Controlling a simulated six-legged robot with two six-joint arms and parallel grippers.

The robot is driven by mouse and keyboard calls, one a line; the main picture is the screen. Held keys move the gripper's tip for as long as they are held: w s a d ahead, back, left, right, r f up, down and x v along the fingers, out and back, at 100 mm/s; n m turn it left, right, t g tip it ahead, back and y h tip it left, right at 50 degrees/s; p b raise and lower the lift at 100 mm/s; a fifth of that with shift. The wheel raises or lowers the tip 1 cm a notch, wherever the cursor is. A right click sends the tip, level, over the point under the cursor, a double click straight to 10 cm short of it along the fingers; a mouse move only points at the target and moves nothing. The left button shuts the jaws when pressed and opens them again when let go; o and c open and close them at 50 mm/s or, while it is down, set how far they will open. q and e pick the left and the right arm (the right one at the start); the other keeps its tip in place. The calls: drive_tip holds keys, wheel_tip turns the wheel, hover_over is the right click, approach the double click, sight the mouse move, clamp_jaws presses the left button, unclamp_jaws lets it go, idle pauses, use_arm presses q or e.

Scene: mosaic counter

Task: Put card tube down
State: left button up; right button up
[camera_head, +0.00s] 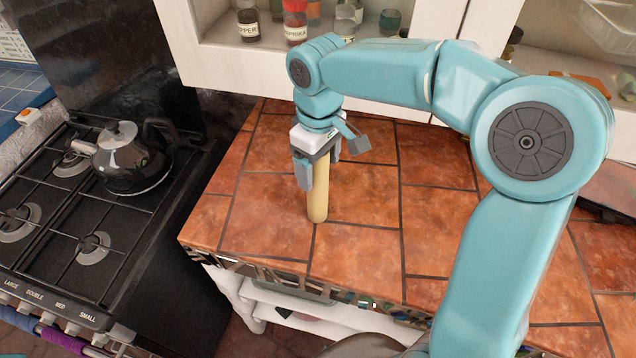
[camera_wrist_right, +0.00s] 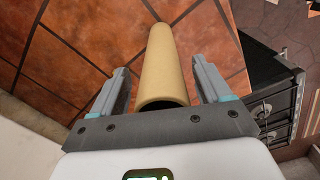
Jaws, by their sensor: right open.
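The card tube (camera_head: 318,196) is a tan cylinder standing upright on the orange-brown tiled counter (camera_head: 262,217), near its left front part. My right gripper (camera_head: 317,180) is above and around the tube's upper part, pointing down. In the right wrist view the tube (camera_wrist_right: 164,62) lies between the two fingers of the right gripper (camera_wrist_right: 165,88), with a gap on each side. The fingers are open. The tube's top is hidden by the gripper in the head view. My left gripper is not in view.
A black stove (camera_head: 60,245) with a dark kettle (camera_head: 130,158) stands left of the counter. A white shelf (camera_head: 225,55) with spice jars (camera_head: 295,22) is behind. Tiles in front of and left of the tube are clear.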

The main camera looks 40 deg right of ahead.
drive_tip(key=shift+f, duration=0.2)
drive_tip(key=shift+s+a+r, duration=0.1)
drive_tip(key=shift+a+r, duration=0.05)
drive_tip(key=shift+a, duration=0.05)
drive_tip(key=shift+d, duration=0.15)
drive_tip(key=c, duration=1.4)
